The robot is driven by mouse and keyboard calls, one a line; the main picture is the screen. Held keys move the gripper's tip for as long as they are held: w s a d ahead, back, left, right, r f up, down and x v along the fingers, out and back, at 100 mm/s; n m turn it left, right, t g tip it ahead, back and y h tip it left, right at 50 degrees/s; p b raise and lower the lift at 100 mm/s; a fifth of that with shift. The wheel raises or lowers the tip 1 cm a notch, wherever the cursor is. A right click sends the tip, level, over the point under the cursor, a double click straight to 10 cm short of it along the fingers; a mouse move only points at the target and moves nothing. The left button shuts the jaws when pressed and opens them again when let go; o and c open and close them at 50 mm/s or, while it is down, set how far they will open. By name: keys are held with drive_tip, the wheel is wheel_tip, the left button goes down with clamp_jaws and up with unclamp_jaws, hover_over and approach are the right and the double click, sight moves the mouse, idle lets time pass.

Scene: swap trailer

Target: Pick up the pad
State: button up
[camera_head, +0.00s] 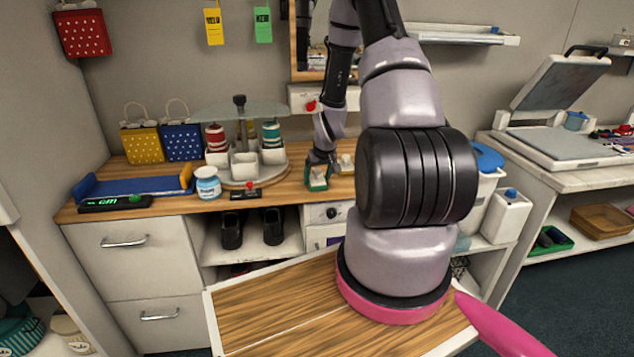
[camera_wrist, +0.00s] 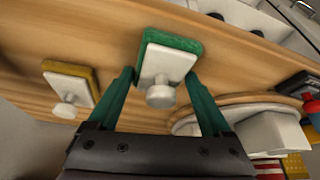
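Two stamp-like pads, each a coloured base with a white plate and knob, are on the wooden counter. The green pad (camera_wrist: 178,42) is at the top centre of the wrist view and below my gripper in the head view (camera_head: 317,185). The yellow pad (camera_wrist: 80,70) is to its left in the wrist view and right of my gripper in the head view (camera_head: 346,160). My gripper (camera_wrist: 159,77) is open, its green fingers on either side of the green pad's white plate and knob. It also shows in the head view (camera_head: 321,160). Finger contact cannot be told.
A carousel (camera_head: 243,172) with spools and white cups stands left of my gripper. A white jar (camera_head: 208,183) and a small box with a red knob (camera_head: 246,191) are near the counter's front edge.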

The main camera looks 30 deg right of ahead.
sight(317, 169)
drive_tip(key=shift+c, duration=1.2)
drive_tip(key=shift+r, duration=0.15)
wheel_tip(317, 169, up, 10)
drive_tip(key=shift+f, duration=0.1)
